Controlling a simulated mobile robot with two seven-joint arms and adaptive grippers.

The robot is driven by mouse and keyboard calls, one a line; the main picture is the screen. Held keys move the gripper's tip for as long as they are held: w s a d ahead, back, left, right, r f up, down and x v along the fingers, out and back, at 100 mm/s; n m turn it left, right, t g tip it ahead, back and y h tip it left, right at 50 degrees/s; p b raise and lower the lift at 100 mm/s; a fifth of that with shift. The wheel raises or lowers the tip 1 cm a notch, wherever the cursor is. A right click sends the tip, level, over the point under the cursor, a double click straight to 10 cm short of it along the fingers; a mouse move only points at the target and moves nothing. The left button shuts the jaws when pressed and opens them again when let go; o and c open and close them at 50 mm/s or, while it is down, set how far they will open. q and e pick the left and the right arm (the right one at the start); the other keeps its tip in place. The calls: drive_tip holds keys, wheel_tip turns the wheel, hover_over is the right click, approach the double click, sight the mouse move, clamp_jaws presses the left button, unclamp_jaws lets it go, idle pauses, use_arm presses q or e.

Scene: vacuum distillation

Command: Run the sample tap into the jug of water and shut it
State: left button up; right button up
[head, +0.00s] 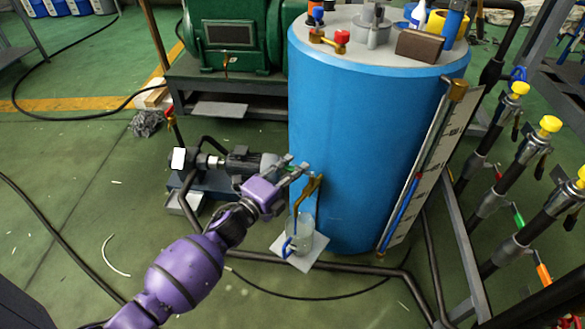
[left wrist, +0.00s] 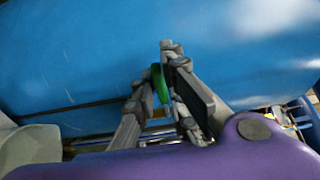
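The brass sample tap (head: 311,188) sits low on the front of the blue tank (head: 365,120), its spout pointing down at the jug. The clear jug of water (head: 300,238), with a blue handle, stands upright below it on a pale square plate (head: 313,252). I cannot tell whether liquid runs from the spout. My left gripper (head: 297,167) is at the tap, its fingers apart. In the left wrist view, a green lever (left wrist: 159,84) lies between the fingers of the left gripper (left wrist: 158,75). Contact with each finger is unclear. My right gripper is not in view.
A pump with a motor (head: 245,160) stands left of the tap. A sight gauge with a white scale (head: 428,165) runs down the tank's right side. Pipes with yellow-capped valves (head: 549,124) stand at right. Dark pipes and a hose cross the floor near the jug.

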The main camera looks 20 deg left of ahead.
use_arm(q)
drive_tip(key=shift+o, duration=1.2)
drive_tip(key=shift+s, duration=0.1)
drive_tip(key=v, duration=1.2)
